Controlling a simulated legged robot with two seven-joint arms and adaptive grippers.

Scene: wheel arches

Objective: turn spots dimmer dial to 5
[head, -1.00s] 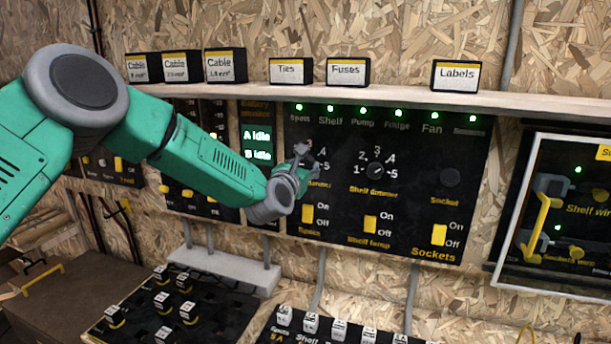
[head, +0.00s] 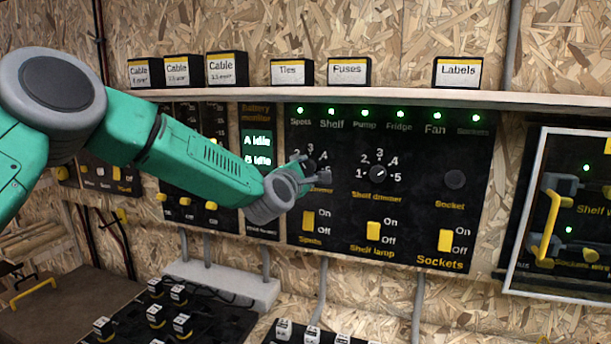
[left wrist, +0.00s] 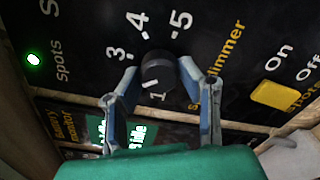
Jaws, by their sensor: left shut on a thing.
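The spots dimmer dial (left wrist: 158,72) is a round black knob on the black panel. Its white mark points near the 1 on its scale in the left wrist view; 3, 4 and 5 also show there. My left gripper (left wrist: 160,70) is shut on the dial, one finger on each side of it. In the head view my left gripper (head: 301,168) is at the panel and covers much of the dial and its scale. My right gripper is not in view.
The yellow spots switch (head: 308,221) is just below the dial. The shelf dimmer (head: 377,173) is to the right. A wooden shelf (head: 400,96) with labelled boxes juts out above. Knobbed black boards (head: 215,318) lie below.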

